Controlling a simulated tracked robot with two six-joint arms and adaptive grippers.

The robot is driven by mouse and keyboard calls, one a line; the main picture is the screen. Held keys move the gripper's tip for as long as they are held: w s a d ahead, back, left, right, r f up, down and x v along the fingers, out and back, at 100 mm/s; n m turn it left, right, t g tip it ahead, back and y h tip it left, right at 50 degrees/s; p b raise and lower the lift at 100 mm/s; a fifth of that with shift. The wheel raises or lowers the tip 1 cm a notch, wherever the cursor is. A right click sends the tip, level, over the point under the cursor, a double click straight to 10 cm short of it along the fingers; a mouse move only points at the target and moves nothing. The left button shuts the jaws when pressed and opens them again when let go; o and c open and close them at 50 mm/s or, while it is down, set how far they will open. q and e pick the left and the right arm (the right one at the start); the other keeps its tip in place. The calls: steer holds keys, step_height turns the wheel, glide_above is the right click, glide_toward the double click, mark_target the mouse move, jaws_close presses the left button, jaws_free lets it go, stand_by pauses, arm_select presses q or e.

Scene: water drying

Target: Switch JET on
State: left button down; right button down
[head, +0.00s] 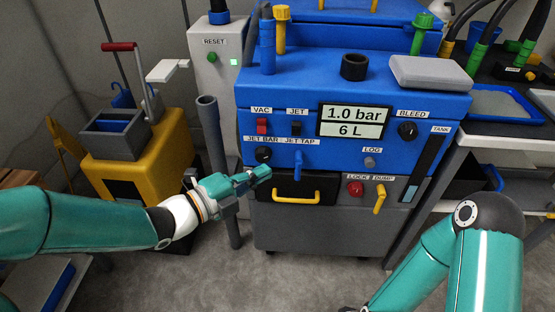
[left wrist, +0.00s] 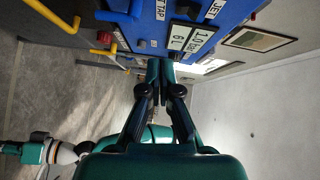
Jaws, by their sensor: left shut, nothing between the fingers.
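The JET switch (head: 295,129) is a small black rocker under its JET label on the blue machine's front panel. The red VAC switch (head: 262,126) is just left of it. The JET TAP (head: 299,165) is a blue lever below. My left gripper (head: 268,172) is shut and empty, its tips in front of the panel near the JET BAR knob (head: 263,155), below and left of the JET switch. In the left wrist view its shut fingers (left wrist: 160,68) point toward the machine, and the JET label shows at the top. My right gripper shows only in part at the left wrist view's left edge (left wrist: 12,148).
The display (head: 354,121) reads 1.0 bar and 6 L. A yellow drawer handle (head: 296,198) is below the gripper. A LOCK button (head: 355,188) and yellow DUMP lever (head: 380,198) are lower right. A grey pipe (head: 217,165) stands left of the machine.

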arm_select(q)
steer(key=shift+s+a+f, duration=0.2)
steer(key=shift+s+a, duration=0.45)
steer(key=shift+a, duration=0.15)
steer(key=s+a+f+n+g+y, duration=0.15)
steer(key=f+n, duration=0.25)
steer(key=f, duration=0.5)
steer(key=s+a+f+n+g+y, duration=0.15)
steer(key=f+n, duration=0.25)
steer(key=f, duration=0.6)
steer(key=s+f+n+g+y, duration=0.1)
steer(key=s+f+n+y, duration=0.3)
steer(key=f, duration=0.5)
steer(key=s+a+f+n+g+y, duration=0.1)
steer(key=s+a+f+n+g, duration=0.15)
steer(key=s+f+n, duration=0.4)
steer(key=s+a+f+n+g+y, duration=0.1)
steer(key=s+f+n+g, duration=0.25)
steer(key=s+n, duration=0.5)
step_height(320, 180, up, 30)
steer(key=w+n+p, duration=0.1)
steer(key=w+p, duration=0.1)
steer(key=p, duration=2.7)
steer(key=shift+f+n+g, duration=0.15)
steer(key=shift+n+g, duration=0.15)
steer(key=shift+n, duration=0.1)
